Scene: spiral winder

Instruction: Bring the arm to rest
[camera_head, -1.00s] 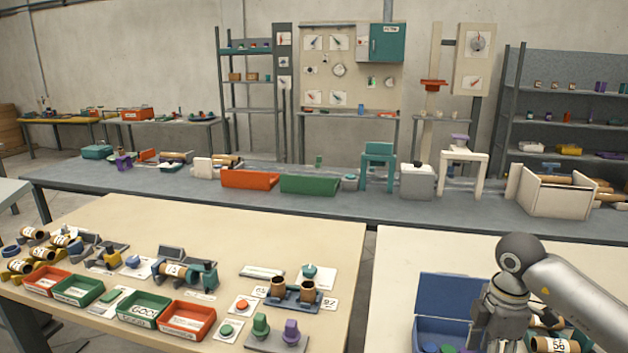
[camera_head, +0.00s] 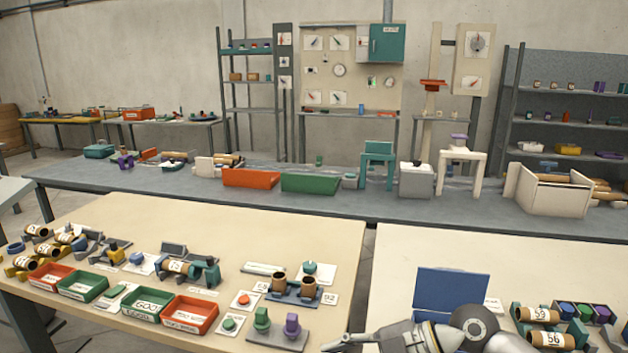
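My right arm comes in at the bottom edge and bends at a dark round joint. My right gripper (camera_head: 338,345) points left, low in the picture in front of the gap between the two cream tables. Its fingers are cut by the bottom edge, so I cannot tell whether it is open or shut. No object shows in it. My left gripper is not in view.
A blue open box (camera_head: 452,290) stands behind my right arm, partly hidden. Numbered rolls (camera_head: 541,314) lie to its right. The left table holds red bins (camera_head: 190,314), green bins (camera_head: 148,304) and a board with green and purple knobs (camera_head: 277,335).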

